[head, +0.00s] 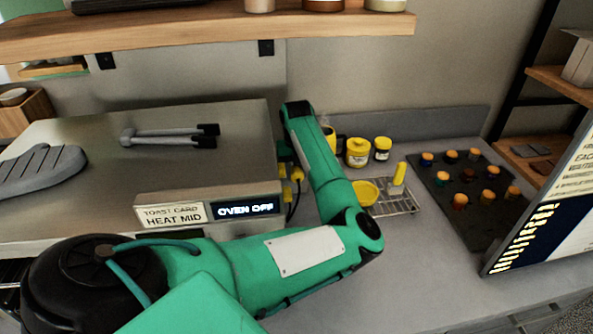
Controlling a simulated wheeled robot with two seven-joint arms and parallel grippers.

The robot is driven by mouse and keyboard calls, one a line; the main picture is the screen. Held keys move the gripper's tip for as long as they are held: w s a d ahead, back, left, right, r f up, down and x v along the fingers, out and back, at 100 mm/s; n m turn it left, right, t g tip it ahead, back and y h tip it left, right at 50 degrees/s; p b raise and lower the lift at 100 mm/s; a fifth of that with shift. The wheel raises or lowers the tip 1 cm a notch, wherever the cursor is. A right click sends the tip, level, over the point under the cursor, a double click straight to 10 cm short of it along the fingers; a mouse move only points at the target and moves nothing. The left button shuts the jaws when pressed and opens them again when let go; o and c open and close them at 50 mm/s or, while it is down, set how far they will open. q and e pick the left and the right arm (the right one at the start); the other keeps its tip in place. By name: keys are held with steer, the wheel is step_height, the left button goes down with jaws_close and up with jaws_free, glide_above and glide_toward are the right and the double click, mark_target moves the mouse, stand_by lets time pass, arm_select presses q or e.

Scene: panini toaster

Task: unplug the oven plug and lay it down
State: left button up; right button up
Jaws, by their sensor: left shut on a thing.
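The steel oven (70,135) stands at the left, with a display panel (246,210) reading "OVEN OFF". My left arm reaches across the front and bends back up beside the oven's right side. My left gripper (287,168) is at that side, mostly hidden behind my arm, and is shut on the oven plug (297,173), a small yellow piece. Other yellow parts show just left of and below it, and I cannot tell them all apart. A black cable (292,211) hangs below. The socket is not clearly visible. My right gripper is not in view.
Tongs (165,137) and a grey mitt (42,168) lie on the oven. A wire rack (392,204) with a yellow bowl (364,192), yellow jars (358,152) and a dark tray (468,190) of small jars stand to the right. Bare counter (425,260) lies in front of the rack.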

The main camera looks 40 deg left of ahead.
arm_select(q)
steer(key=shift+s+d, duration=0.45)
steer(key=shift+d, duration=0.1)
steer(key=shift+s+d, duration=0.1)
steer(key=shift+s+d, duration=0.35)
steer(key=shift+d, duration=0.05)
steer(key=shift+d, duration=0.1)
steer(key=shift+s+d, duration=0.4)
steer(key=shift+d, duration=0.05)
